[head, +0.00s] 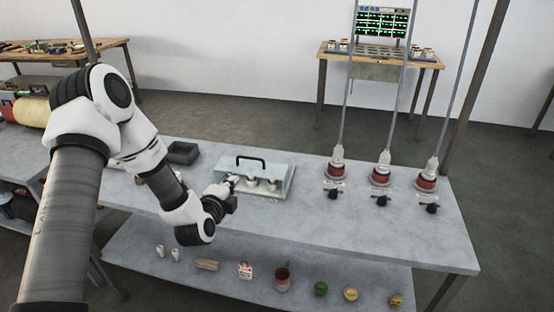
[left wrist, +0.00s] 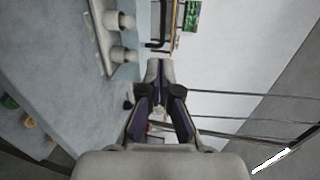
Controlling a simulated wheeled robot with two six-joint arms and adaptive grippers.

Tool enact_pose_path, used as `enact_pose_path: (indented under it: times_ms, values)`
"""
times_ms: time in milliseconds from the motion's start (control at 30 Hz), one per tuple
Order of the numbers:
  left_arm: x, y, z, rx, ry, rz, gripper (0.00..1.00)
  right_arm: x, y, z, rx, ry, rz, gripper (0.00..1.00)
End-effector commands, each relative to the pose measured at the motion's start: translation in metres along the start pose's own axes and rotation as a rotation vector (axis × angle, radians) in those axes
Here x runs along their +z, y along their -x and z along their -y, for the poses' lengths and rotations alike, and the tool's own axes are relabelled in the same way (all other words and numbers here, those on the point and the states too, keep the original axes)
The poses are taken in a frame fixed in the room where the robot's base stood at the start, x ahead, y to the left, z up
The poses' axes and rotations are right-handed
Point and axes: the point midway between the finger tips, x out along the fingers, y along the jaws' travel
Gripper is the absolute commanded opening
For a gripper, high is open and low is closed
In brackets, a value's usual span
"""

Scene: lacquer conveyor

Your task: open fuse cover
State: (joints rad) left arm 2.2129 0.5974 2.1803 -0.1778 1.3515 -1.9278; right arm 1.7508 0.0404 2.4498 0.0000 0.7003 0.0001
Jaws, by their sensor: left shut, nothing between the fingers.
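The fuse cover (head: 280,172) is a pale, see-through lid with a black handle (head: 262,158) on top, on the bench's middle. White fuses (head: 252,181) show at its front, on a light base (head: 270,195). I cannot tell whether the cover is fully down. My left gripper (head: 234,181) is at the left front of the cover; contact cannot be told. In the left wrist view its fingertips (left wrist: 159,65) are together and empty, beside the fuses (left wrist: 120,53) and close to the dark handle (left wrist: 158,43). My right gripper is out of view.
Three red-and-white hanging fittings (head: 381,170) on rods stand to the right, with black-handled valves before them. A dark tray (head: 183,153) lies behind my arm. Small items, including a red cup (head: 282,278), line the lower shelf (head: 330,262). The bench top (head: 350,225) is clear in front.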

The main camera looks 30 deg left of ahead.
Motion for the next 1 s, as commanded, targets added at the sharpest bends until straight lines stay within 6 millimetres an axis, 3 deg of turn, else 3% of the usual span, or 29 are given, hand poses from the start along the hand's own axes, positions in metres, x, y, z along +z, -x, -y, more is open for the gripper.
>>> enact_pose_path:
  times_ms: [233,700,1000]
  values:
    - [-0.002,-0.026,0.005,-0.006,-0.002,-0.003,0.00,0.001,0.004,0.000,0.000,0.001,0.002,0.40]
    - [-0.003,-0.123,0.005,-0.003,-0.001,-0.005,0.00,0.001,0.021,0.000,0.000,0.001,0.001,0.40]
    - [-0.003,-0.140,0.003,-0.002,0.001,-0.004,0.00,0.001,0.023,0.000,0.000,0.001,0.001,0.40]
